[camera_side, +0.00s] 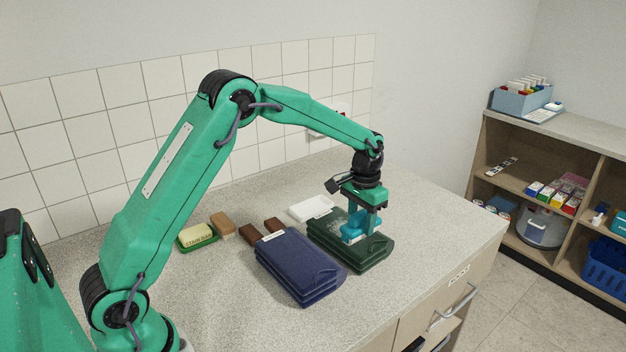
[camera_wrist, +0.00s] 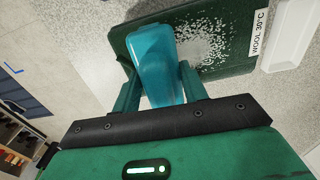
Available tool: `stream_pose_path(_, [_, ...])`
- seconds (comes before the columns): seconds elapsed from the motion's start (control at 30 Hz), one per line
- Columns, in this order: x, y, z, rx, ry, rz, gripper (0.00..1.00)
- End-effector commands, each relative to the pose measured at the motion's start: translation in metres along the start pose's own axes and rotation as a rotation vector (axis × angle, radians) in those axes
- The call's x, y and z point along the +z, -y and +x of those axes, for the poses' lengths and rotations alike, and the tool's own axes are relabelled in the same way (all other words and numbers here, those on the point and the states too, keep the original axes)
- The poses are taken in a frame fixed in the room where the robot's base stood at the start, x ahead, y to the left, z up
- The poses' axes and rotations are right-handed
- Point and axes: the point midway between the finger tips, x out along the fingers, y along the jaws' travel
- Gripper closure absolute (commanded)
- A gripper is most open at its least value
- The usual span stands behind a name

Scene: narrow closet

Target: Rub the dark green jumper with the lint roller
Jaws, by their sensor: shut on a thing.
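The dark green jumper (camera_side: 373,253) lies folded on the counter, right of centre in the side view. In the wrist view the jumper (camera_wrist: 245,60) shows a patch of pale specks and a label reading WOOL 30°C. My gripper (camera_side: 360,222) is over the jumper, pointing down. It is shut on a blue lint roller (camera_side: 353,233). In the wrist view the roller (camera_wrist: 156,60) sits between the two fingers of my gripper (camera_wrist: 158,85). The roller is over the jumper beside the specks; I cannot tell whether it touches the cloth.
A folded navy garment (camera_side: 297,265) lies just left of the jumper. A white tray (camera_side: 311,207) is behind it. Brown blocks (camera_side: 250,235), a wooden block (camera_side: 222,224) and a green-edged pad (camera_side: 196,236) stand further left. The counter's front right is clear.

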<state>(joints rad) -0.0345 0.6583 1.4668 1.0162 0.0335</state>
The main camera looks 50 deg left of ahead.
Motion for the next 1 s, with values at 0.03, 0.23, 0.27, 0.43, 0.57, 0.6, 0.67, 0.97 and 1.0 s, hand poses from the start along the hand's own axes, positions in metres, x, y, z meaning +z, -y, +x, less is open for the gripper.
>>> stream_pose_path(0.03, [0.001,0.006,0.001,0.0,0.001,-0.003,0.86])
stream_pose_path(0.23, [0.002,0.024,0.001,0.0,0.001,-0.003,0.86])
stream_pose_path(0.27, [0.002,0.027,0.001,0.0,0.001,-0.003,0.86])
stream_pose_path(0.43, [0.003,0.042,0.001,0.0,0.001,-0.003,0.86])
stream_pose_path(0.57, [0.003,0.054,0.001,0.0,0.001,-0.002,0.86])
stream_pose_path(0.6, [0.003,0.058,0.001,0.0,0.001,-0.003,0.86])
stream_pose_path(0.67, [0.004,0.063,0.001,0.0,0.001,-0.003,0.86])
stream_pose_path(0.97, [0.005,0.09,0.001,0.0,0.0,-0.002,0.86])
stream_pose_path(1.0, [0.005,0.094,0.001,0.0,0.0,-0.003,0.86])
